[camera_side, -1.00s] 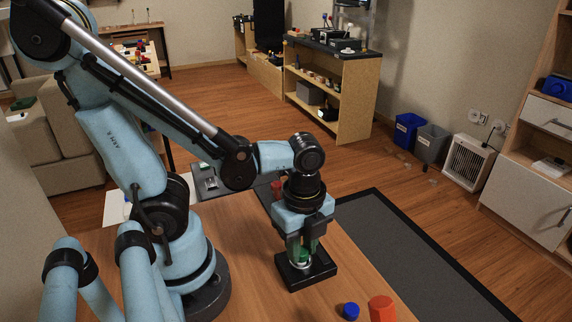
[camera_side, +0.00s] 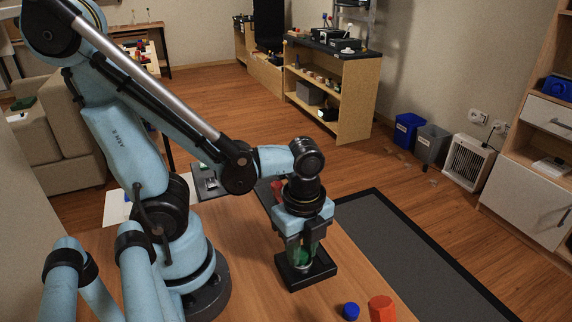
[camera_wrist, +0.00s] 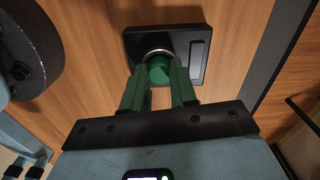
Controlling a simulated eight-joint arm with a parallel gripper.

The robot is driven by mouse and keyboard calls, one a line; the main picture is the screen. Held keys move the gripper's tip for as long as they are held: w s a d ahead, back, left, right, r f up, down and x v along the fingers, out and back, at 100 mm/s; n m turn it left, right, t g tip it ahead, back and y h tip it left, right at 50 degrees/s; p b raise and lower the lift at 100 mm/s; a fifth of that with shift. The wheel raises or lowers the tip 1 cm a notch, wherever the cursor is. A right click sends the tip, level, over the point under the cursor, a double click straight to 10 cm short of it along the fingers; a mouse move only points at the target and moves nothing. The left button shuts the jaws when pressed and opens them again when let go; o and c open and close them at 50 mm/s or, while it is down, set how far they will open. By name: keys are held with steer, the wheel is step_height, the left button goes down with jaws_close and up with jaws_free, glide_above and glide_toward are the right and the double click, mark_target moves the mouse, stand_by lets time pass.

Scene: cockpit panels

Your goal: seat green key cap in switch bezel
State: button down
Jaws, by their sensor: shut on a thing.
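The green key cap (camera_wrist: 159,72) is between the two green fingertips of my gripper (camera_wrist: 160,78), which is shut on it. The cap is over the round ring of the switch bezel (camera_wrist: 190,28), a black square base on the wooden table. In the side view my gripper (camera_side: 302,252) points straight down over the bezel (camera_side: 318,275), with the cap low between the fingers. The fingers partly hide the cap and the ring there. I cannot tell how deep the cap sits in the ring.
A blue cap (camera_side: 350,311) and a red-orange block (camera_side: 381,308) stand on the table in front of the bezel. A red object (camera_side: 277,188) stands behind my gripper. The table's right edge (camera_side: 385,265) is near. Bare wood lies left of the bezel.

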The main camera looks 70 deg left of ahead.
mark_target(304, 251)
steer(key=shift+c, duration=1.7)
jaws_free()
steer(key=shift+r, duration=3.45)
steer(key=shift+w+a+n+t, duration=0.1)
steer(key=shift+w+n+t, duration=0.2)
steer(key=shift+n, duration=0.3)
steer(key=w+a+r+n+t, duration=0.3)
steer(key=w+n+t, duration=0.3)
steer(key=n, duration=0.9)
steer(key=shift+w+a+r+t, duration=0.15)
steer(key=shift+w+a+t, duration=0.2)
steer(key=shift+w, duration=0.35)
